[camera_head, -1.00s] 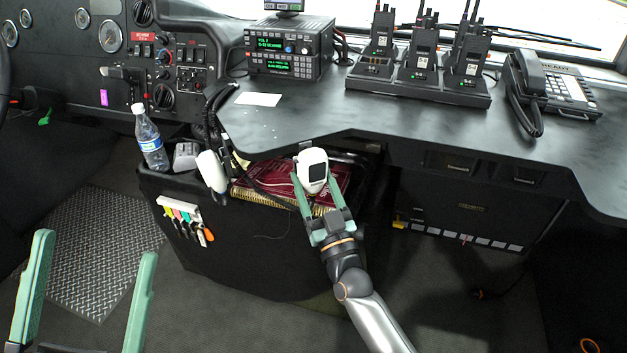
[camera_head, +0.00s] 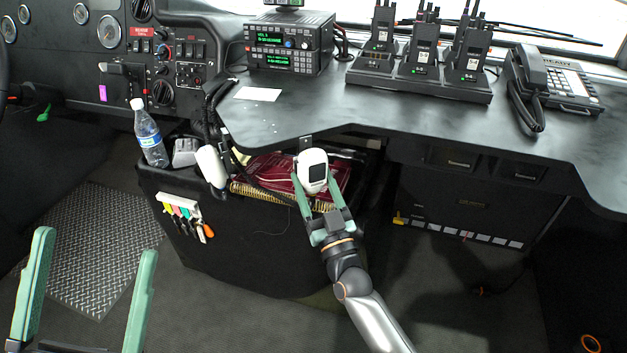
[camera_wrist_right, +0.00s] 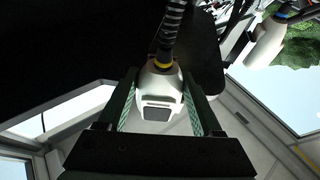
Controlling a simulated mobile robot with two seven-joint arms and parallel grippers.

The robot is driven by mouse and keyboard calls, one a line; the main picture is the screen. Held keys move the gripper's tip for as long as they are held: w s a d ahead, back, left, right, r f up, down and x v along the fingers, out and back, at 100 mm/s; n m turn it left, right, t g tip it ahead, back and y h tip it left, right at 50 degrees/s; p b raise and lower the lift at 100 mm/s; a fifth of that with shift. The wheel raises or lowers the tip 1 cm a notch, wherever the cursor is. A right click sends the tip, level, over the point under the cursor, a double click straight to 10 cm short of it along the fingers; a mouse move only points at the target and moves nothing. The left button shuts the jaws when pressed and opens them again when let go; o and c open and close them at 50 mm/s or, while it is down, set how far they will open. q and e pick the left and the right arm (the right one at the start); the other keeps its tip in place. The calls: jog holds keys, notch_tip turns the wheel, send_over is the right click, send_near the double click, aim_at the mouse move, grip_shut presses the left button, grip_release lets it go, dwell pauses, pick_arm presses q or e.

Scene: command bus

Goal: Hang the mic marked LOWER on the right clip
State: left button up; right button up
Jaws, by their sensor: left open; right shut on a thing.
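My right gripper (camera_head: 318,190) is shut on a white mic (camera_head: 313,165) with a dark square on its face. It holds the mic just below the desk's front edge, close under a small dark clip (camera_head: 306,143). I cannot tell whether mic and clip touch. In the right wrist view, the mic (camera_wrist_right: 162,98) sits between the fingers, with a coiled cord and yellow ring above it. No marking is readable on it. My left gripper (camera_head: 96,245) is open and empty at lower left.
Radios (camera_head: 290,45), a handset charger (camera_head: 420,85) and a phone (camera_head: 555,85) stand on the desk (camera_head: 400,115). Floor at lower left is clear.

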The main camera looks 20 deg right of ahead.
jog(key=shift+f, duration=0.35)
jog(key=shift+f, duration=0.3)
dwell(0.6)
jog(key=o, duration=1.2)
jog(key=shift+o, duration=0.2)
jog(key=shift+f, duration=0.1)
